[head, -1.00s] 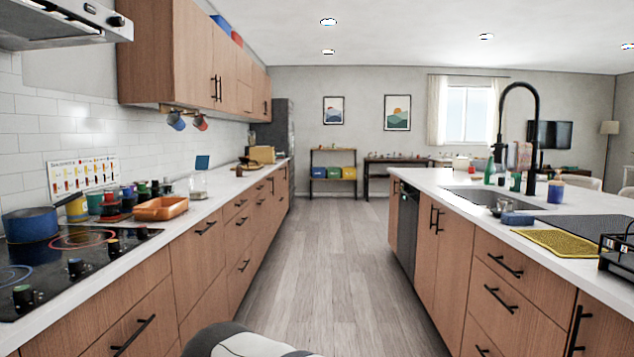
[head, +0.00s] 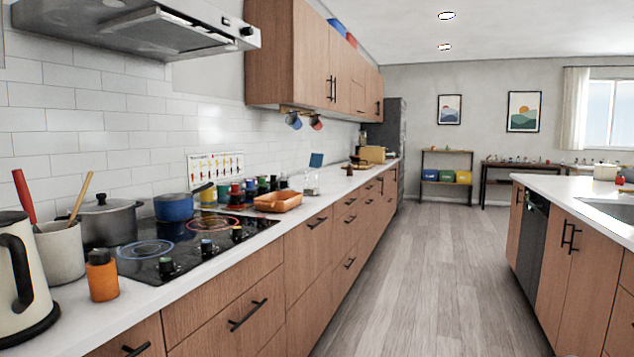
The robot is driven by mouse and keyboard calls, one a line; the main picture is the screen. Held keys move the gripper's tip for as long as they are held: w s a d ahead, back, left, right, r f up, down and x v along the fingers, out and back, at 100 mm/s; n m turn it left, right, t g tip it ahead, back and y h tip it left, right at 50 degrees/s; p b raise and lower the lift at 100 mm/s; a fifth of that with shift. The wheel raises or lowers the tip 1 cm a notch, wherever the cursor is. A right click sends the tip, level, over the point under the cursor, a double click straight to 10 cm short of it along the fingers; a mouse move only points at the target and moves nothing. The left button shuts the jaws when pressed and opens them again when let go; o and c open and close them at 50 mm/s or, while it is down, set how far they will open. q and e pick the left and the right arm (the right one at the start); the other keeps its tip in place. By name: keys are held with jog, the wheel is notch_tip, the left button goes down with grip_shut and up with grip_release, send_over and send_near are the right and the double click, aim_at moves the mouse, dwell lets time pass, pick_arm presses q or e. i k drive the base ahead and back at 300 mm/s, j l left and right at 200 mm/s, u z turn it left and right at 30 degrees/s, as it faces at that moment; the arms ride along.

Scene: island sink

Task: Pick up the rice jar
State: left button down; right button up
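I cannot tell which thing is the rice jar. Several small coloured jars or canisters (head: 250,188) stand close together on the left counter behind the stove, too small to read. A pale, clear-looking item (head: 311,186) stands just past them, and I cannot make out what it is. Neither of my grippers is in view.
The left counter holds a kettle (head: 18,280), a utensil crock (head: 60,250), an orange bottle (head: 102,275), a grey pot (head: 108,220), a blue pan (head: 174,207) and an orange tray (head: 278,201). The island (head: 575,190) is on the right. The floor between (head: 415,270) is clear.

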aim_at(310, 176)
jog(key=i+l, duration=0.2)
jog(key=i, duration=0.2)
jog(key=i+l+u, duration=0.1)
jog(key=i+l, duration=0.15)
jog(key=i, duration=0.2)
jog(key=i+l, duration=0.25)
jog(key=i, duration=0.15)
jog(key=j+u, duration=0.05)
